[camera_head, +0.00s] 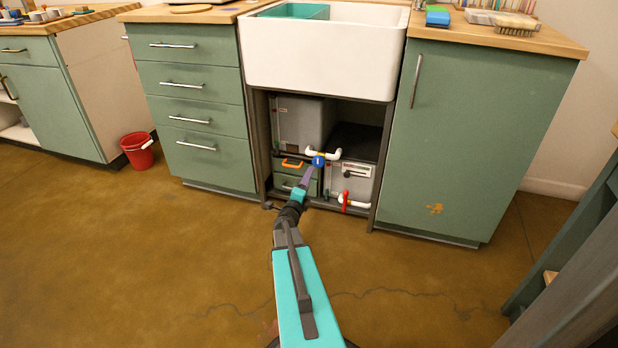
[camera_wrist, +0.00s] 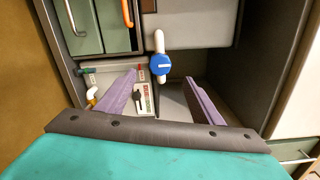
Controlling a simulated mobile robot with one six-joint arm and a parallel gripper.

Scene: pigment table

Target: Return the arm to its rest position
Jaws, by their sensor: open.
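My arm reaches from the bottom of the head view into the open cupboard under the white sink. My gripper (camera_head: 309,176) has purple fingers and is at the cupboard opening, in front of a blue round valve handle (camera_head: 318,161) on a white pipe (camera_head: 334,152). In the wrist view my gripper (camera_wrist: 161,84) is open, with its fingers apart and nothing held between them. The blue valve handle (camera_wrist: 160,65) shows beyond the gap between the fingertips. I cannot tell how far the fingertips are from it.
The cupboard frame (camera_head: 382,165) closes in on both sides. Inside are grey boxes (camera_head: 298,122), an orange handle (camera_head: 292,163) and a red valve handle (camera_head: 345,201). A red bucket (camera_head: 137,150) stands at left. The floor in front is clear.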

